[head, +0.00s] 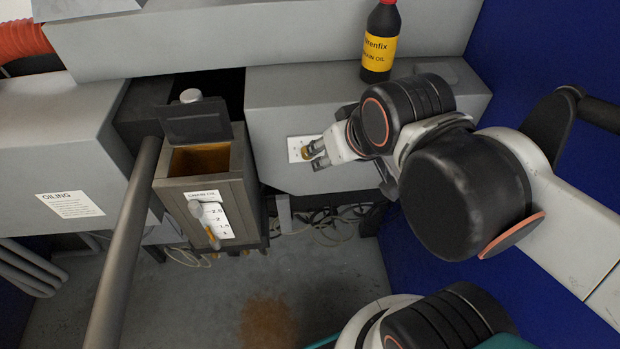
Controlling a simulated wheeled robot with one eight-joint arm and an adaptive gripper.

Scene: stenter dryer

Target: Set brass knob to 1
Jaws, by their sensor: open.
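The brass knob (306,152) is on a small white plate (293,147) on the front of the grey machine housing, right of the oil box. My gripper (315,156) comes in from the right with its fingertips at the knob. The fingers are open, one above and one below it in the picture, and partly hide it. I cannot tell whether they touch it. The plate's marks are too small to read, and the knob's setting cannot be made out.
An open oil tank (168,200) with a gauge stands left of my gripper. A black oil bottle (380,42) stands on the housing above my arm. A grey rail (125,250) crosses the left front. Cables lie on the floor below, and a blue wall is at right.

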